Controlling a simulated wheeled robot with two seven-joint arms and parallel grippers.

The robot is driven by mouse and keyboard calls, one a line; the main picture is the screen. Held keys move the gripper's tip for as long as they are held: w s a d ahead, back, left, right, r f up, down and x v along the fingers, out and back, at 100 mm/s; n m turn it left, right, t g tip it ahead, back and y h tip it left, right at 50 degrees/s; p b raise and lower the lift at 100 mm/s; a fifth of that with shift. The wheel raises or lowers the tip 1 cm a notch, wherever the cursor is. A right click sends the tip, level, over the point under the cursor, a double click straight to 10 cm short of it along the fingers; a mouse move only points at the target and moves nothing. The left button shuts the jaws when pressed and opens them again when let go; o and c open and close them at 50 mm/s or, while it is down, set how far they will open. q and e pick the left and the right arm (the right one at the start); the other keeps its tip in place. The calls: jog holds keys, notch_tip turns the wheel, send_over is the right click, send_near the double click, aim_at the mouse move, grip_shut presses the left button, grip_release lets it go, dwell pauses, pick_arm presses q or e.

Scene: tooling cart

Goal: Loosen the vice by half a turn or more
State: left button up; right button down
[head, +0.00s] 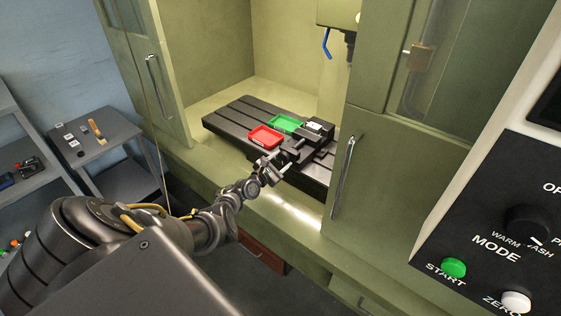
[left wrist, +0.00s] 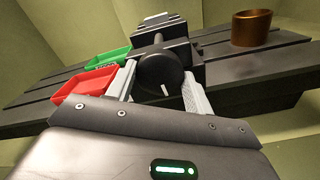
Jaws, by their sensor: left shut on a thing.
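The dark vice (head: 318,143) is mounted on the slotted machine table, and it also shows in the left wrist view (left wrist: 188,50). A pale grey block (head: 314,126) sits at its jaws. A round dark knob-like handle (left wrist: 160,73) is at the vice's near end. My left gripper (head: 278,168) reaches in from the left and is shut on this handle, with one finger on each side in the left wrist view (left wrist: 160,90). The gripper's body hides the handle's lower part. My right gripper is not in view.
A red tray (head: 265,138) and a green tray (head: 286,123) lie left of the vice on the slotted table (head: 228,121). A copper-coloured cup (left wrist: 251,29) stands right of it. Cabinet doors (head: 380,190) flank the opening. A blue-handled spindle part (head: 327,43) hangs above.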

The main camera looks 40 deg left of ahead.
pick_arm(q)
jog(key=o, duration=1)
jog(key=shift+c, duration=0.2)
jog(key=shift+s, duration=0.1)
jog(key=s, duration=1)
jog(key=shift+s+d, duration=0.15)
jog(key=shift+s, duration=0.2)
